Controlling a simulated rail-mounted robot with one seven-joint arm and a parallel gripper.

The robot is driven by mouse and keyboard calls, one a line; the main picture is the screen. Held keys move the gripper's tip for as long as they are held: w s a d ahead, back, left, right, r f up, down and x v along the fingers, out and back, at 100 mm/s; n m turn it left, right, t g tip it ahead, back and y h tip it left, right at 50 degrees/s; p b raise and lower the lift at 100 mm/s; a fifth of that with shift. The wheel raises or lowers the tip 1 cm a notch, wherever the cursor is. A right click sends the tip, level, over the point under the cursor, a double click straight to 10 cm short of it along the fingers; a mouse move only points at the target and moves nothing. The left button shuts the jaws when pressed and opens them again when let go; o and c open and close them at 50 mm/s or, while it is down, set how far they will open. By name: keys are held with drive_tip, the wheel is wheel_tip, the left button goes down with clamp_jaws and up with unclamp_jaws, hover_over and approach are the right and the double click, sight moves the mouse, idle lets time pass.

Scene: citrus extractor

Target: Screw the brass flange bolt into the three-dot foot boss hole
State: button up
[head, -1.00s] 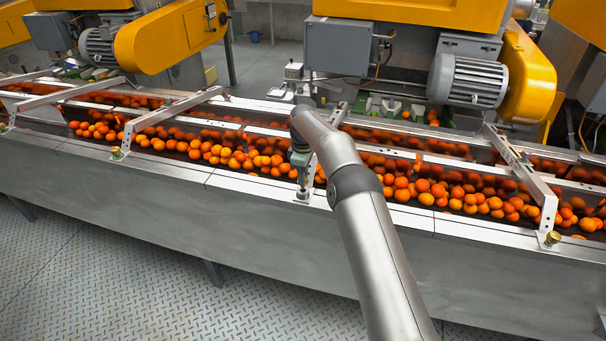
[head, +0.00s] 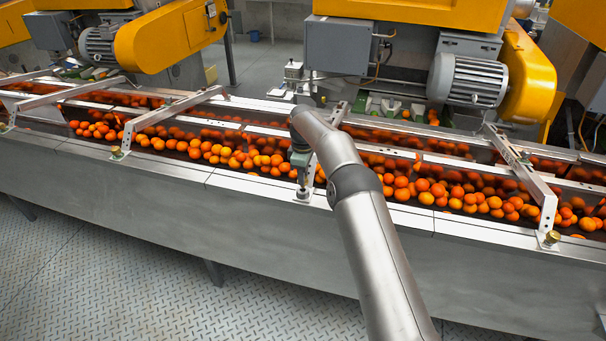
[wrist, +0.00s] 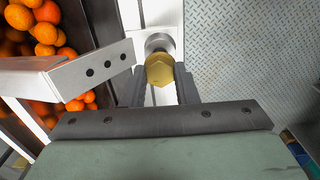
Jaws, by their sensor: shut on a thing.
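The brass flange bolt (wrist: 160,70) shows its hex head in the wrist view, between the two dark fingers of my gripper (wrist: 161,88). My gripper is shut on it. Just beyond the bolt is the round metal foot boss (wrist: 158,43) on the rail; its hole is hidden behind the bolt, so how deep the bolt sits cannot be told. The bracket beside it (wrist: 92,71) carries three dark dots on its end face. In the head view my gripper (head: 303,188) points down at the foot of the middle bracket on the conveyor's front edge, and the bolt is too small to make out.
Oranges (head: 240,158) fill the conveyor behind the front rail (head: 250,187). Other brackets stand to either side, with brass bolts at their feet, one at the right (head: 552,237) and one at the left (head: 117,151). Yellow extractor machines stand behind. The plated floor (head: 110,260) in front is clear.

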drive_tip(key=shift+f+b, duration=0.7)
drive_tip(key=shift+f, duration=0.7)
drive_tip(key=o, duration=1.1)
